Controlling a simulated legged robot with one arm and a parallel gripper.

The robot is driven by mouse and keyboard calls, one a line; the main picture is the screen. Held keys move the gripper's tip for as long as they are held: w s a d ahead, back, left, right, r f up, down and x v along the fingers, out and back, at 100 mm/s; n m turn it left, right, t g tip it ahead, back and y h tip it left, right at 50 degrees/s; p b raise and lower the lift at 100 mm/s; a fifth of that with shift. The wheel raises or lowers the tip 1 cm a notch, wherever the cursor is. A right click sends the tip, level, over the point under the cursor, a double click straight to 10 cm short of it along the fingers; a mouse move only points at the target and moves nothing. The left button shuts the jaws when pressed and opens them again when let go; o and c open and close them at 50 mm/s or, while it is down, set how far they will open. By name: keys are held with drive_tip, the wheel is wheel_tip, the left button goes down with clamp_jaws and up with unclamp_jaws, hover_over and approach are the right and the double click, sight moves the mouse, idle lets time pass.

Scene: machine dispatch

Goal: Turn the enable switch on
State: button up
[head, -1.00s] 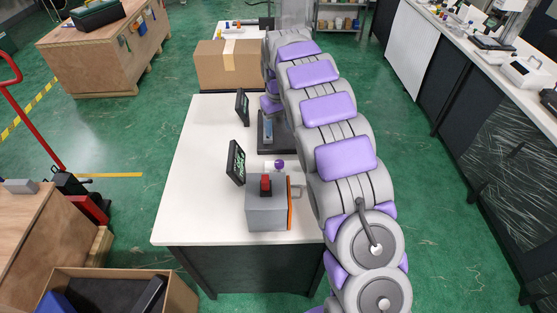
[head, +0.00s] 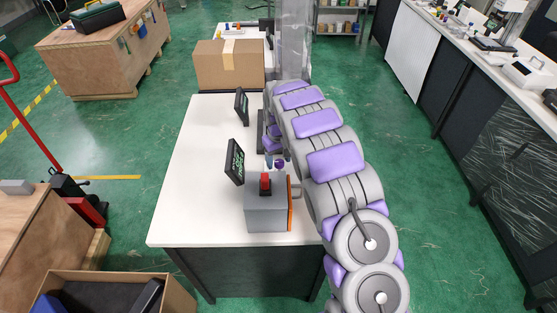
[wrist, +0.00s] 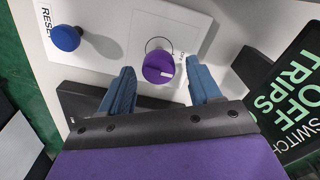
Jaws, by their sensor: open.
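A round purple knob (wrist: 158,66) with a white mark on its edge sits on a white plate in the wrist view. Small print beside it is partly covered and hard to read. My gripper (wrist: 160,72) is open, with one blue finger on each side of the knob. Gaps show between fingers and knob; I cannot tell how deep the fingers reach. In the head view the purple knob (head: 279,163) is small, just behind a grey box, and my arm hides most of the gripper.
A blue button (wrist: 65,38) marked RESET is left of the knob. A dark display (wrist: 295,90) reading "OFF" and "TRIPS" stands close at the right. The grey box (head: 266,214) carries a red switch (head: 265,183). A cardboard box (head: 229,66) is farther back. The white table's left side (head: 190,190) is clear.

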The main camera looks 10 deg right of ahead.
drive_tip(key=shift+c, duration=0.4)
drive_tip(key=c, duration=1)
drive_tip(key=shift+o, duration=0.2)
